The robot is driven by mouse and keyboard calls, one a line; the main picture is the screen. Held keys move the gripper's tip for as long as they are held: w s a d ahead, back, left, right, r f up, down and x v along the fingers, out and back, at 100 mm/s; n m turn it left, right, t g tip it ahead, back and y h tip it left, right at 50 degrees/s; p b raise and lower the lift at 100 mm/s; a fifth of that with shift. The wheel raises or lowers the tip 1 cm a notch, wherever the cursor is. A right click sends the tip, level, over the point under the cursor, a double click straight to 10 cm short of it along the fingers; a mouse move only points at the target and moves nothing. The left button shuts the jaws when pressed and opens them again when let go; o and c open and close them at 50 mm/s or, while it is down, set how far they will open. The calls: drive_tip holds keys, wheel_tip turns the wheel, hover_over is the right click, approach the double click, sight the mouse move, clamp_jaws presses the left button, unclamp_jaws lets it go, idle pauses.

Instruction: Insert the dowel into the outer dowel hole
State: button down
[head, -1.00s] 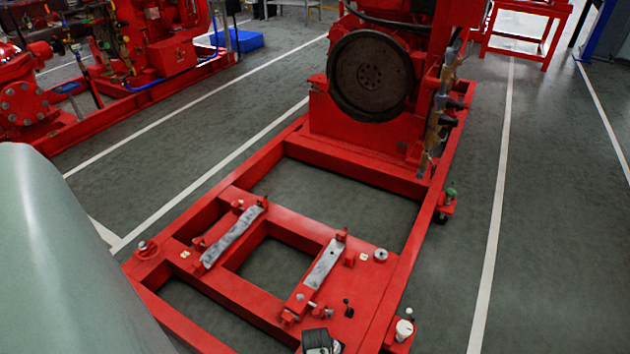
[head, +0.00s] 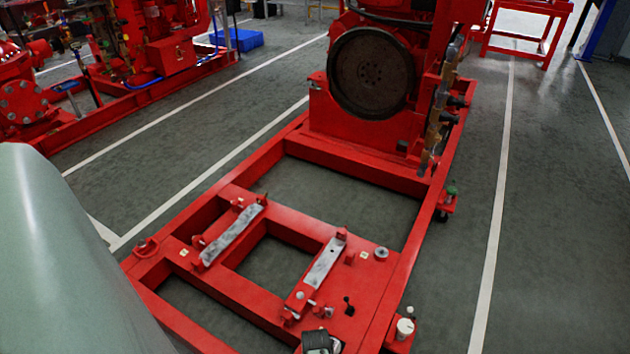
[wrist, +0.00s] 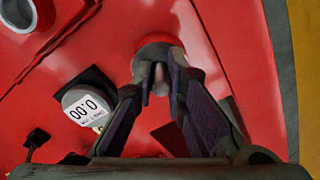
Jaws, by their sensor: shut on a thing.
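In the wrist view my gripper (wrist: 157,76) points at a red plate, its two dark fingers closing toward each other at the tips. A small pale dowel (wrist: 159,84) shows between the fingertips, and my gripper is shut on it. A round grey spot (wrist: 151,50) on the red plate lies just beyond the tips; the fingers partly cover it. I cannot tell whether this is the outer dowel hole, or whether the dowel touches it.
In the head view, the red base frame (head: 245,310) carries two grey mounting strips (head: 233,235) (head: 325,263), a small disc (head: 381,254) and a white-topped fitting (head: 405,327). The engine flywheel (head: 371,75) stands behind.

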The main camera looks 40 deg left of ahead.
drive_tip(key=c, duration=1.5)
unclamp_jaws()
drive_tip(key=shift+c, duration=0.2)
wheel_tip(320, 180, up, 12)
